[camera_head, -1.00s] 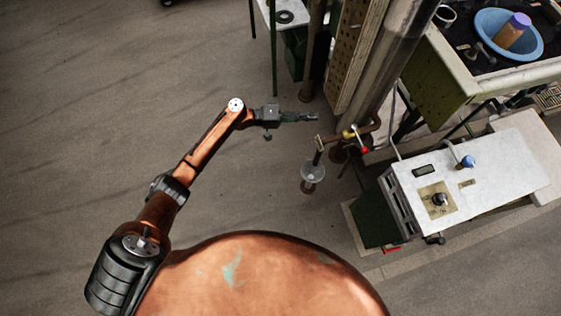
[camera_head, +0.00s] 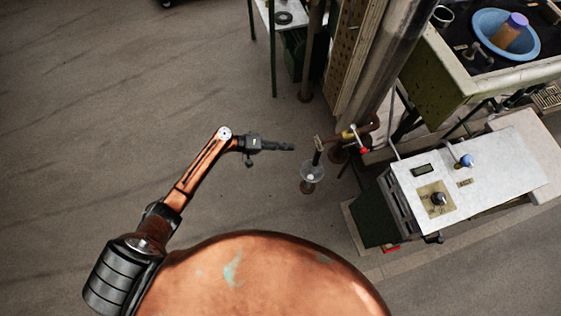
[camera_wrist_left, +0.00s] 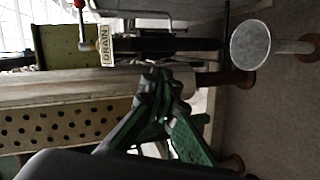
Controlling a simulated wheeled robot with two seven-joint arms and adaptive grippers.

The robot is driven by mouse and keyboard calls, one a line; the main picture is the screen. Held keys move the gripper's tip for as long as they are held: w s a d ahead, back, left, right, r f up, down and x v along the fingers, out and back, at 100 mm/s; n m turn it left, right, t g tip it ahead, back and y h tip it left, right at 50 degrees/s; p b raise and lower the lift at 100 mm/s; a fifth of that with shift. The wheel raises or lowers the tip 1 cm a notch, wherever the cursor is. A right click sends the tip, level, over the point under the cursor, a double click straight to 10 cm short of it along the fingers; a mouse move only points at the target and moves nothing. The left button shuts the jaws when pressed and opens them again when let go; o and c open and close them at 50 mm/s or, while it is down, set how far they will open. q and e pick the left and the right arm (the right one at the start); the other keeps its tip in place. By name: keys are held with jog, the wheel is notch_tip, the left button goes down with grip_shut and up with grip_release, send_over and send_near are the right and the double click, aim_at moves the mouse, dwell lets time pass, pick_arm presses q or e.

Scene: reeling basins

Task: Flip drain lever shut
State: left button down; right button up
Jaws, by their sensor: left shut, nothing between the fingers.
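The drain lever (camera_head: 364,150), with a red end, sits at the brass valve (camera_head: 349,134) on a copper pipe beside the column. In the left wrist view the red end (camera_wrist_left: 79,4) shows at the top left edge, with a "DRAIN" tag (camera_wrist_left: 105,46) near it. My left gripper (camera_head: 292,147) is shut and empty, to the left of the valve and apart from it. Its green fingers (camera_wrist_left: 158,90) close together in the left wrist view. My right gripper is not in view.
A white-topped cabinet (camera_head: 480,165) with a knob is at the right. A metal column (camera_head: 395,50) and a perforated panel (camera_head: 358,50) stand behind the valve. The floor at the left is clear.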

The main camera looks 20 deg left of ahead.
pick_arm(q)
jog(key=s+a+f+y, duration=0.1)
jog(key=s+f, duration=0.3)
jog(key=f, duration=0.2)
jog(key=shift+s+a+f+g+y, duration=0.15)
jog(key=shift+s+f+g+y, duration=0.15)
jog(key=shift+f, duration=0.05)
